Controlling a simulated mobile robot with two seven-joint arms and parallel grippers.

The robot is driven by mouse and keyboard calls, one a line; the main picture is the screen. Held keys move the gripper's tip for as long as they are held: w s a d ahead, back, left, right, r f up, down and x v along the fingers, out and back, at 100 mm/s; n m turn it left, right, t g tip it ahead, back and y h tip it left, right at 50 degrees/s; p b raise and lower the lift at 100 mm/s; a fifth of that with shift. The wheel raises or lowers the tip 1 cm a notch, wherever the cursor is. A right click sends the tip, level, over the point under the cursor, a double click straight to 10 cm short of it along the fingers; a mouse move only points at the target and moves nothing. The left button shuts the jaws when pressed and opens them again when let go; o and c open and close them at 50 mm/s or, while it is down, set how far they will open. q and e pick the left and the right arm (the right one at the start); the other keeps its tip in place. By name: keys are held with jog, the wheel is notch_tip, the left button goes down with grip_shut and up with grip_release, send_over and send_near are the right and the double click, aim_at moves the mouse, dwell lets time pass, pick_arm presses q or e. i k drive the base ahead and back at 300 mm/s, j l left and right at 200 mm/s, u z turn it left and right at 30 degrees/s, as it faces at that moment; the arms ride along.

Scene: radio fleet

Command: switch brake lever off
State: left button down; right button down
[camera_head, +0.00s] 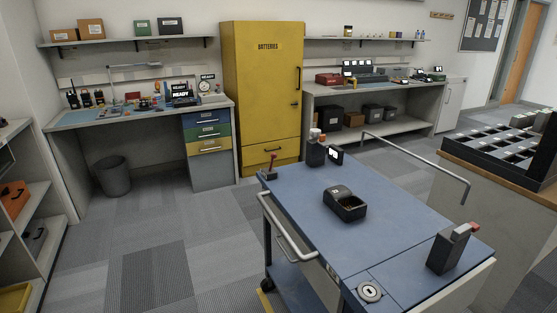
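A blue-topped cart (388,222) stands in the foreground with metal handles. At its far left corner a short lever with a red tip (272,159) rises from a dark base and leans slightly; it looks like the brake lever, but no on or off marking is readable. A dark upright block with a grey upper part (447,248) stands near the right edge of the cart, with a small red piece (474,227) at its top. Neither of my grippers shows in the head view.
A yellow cabinet (262,95) and workbenches line the back wall. A counter with a black tray (500,152) is at right. Carpet left of the cart is clear.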

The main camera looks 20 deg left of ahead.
aim_at(273, 155)
jog(key=i+j+z, duration=0.15)
jog(key=j, duration=0.15)
jog(key=i+j+z, duration=0.15)
jog(key=j, duration=0.15)
jog(key=i+j+z, duration=0.15)
jog(key=j, duration=0.2)
jog(key=j+z, duration=0.15)
jog(key=j, duration=0.2)
jog(key=i, duration=0.05)
